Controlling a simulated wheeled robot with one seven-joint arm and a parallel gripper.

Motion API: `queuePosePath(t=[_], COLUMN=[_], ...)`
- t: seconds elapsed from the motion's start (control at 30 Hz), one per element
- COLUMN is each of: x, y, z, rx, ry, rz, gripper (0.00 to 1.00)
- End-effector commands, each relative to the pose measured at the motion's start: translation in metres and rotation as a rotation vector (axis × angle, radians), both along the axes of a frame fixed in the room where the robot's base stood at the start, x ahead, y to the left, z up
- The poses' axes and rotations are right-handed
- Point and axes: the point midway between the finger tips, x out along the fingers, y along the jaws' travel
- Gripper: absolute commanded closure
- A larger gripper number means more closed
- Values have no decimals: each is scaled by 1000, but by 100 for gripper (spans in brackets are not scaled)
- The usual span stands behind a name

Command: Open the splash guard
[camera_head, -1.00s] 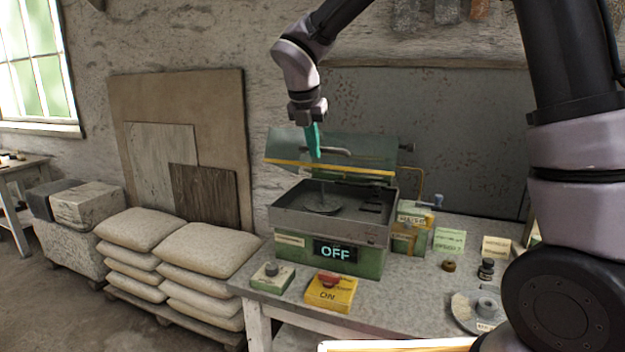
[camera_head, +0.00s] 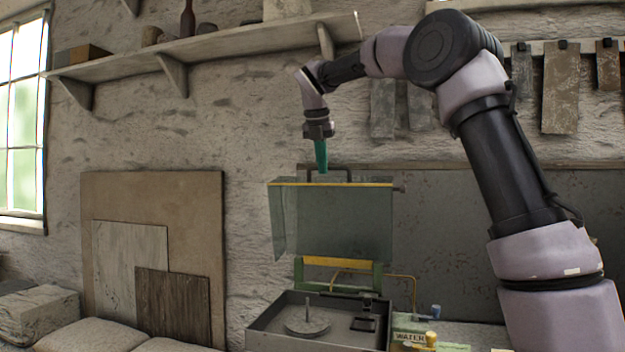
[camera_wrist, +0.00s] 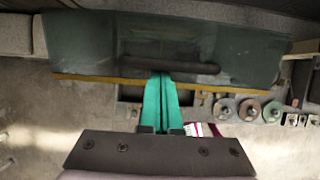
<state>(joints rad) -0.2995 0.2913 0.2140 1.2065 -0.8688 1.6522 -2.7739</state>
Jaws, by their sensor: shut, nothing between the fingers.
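The splash guard (camera_head: 335,222) is a tinted, see-through panel with a yellow edge strip and a dark bar handle (camera_head: 343,171). In the head view it stands raised, roughly upright, above the open grey basin (camera_head: 275,322) of the machine. My gripper (camera_head: 321,170) has green fingers, shut and empty, pointing down at the left part of the handle by the guard's top edge. In the wrist view the guard (camera_wrist: 100,45) spans the top, and the fingertips (camera_wrist: 161,78) reach its yellow edge just below the handle (camera_wrist: 185,66). I cannot tell whether they touch it.
A spindle with a round disc (camera_head: 307,325) stands in the basin. A wall shelf (camera_head: 215,45) runs above, left of my arm. Boards (camera_head: 150,225) lean on the wall at left. Blue and yellow valves (camera_head: 432,335) sit right of the basin.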

Motion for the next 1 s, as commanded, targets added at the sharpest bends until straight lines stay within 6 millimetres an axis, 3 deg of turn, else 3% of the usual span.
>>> queuePosePath(t=[0.1, 0.33, 0.83, 1.0], x=[14, 26, 26, 20], y=[-7, -13, -13, -10], z=[6, 12, 14, 30], rx=[0, 0, 0, 0], ry=[-1, 0, -1, -4], rz=[-1, -1, 0, 2], gripper=[100, 100, 100, 100])
